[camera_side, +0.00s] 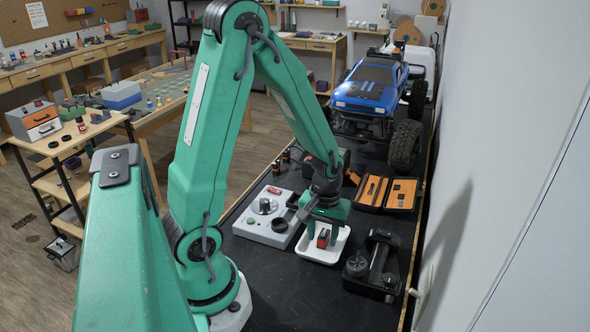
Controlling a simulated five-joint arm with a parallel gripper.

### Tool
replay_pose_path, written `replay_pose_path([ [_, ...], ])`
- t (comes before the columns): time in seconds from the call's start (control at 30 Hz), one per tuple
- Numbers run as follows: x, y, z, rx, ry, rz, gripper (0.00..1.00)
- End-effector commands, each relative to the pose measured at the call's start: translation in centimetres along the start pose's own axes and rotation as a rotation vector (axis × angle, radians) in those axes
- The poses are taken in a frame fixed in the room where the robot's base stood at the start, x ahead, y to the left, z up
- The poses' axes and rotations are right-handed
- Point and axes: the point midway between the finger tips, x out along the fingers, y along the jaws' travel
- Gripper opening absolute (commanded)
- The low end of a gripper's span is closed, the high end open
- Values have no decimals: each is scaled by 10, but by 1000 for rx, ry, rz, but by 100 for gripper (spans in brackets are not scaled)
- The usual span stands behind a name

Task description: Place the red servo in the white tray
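The red servo (322,239) is a small red block with a dark part. It sits between the fingers of my gripper (322,232), which points down and appears shut on it. The white tray (344,241) is a shallow open box with rounded corners on the dark bench, directly below my gripper. The servo is inside the tray's outline in this view. I cannot tell whether it touches the tray floor. My fingers hide part of the servo and the tray's back rim.
A grey control box (262,228) with a knob stands just left of the tray. A black transmitter (373,266) lies to its right. An open orange-lined case (386,192) and a blue crawler truck (372,90) are behind. A white wall (500,130) borders the bench's right side.

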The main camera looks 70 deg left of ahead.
Motion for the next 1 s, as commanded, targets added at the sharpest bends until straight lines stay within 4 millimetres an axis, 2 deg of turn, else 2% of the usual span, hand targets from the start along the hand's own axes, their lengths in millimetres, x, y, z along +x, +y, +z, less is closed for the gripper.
replay_pose_path([
  [0.47, -6, 0, 0, 0, 2, 1, 41],
  [0.73, -29, 0, 0, 0, 3, 2, 41],
  [1.0, -65, 0, -1, 0, 4, 3, 41],
])
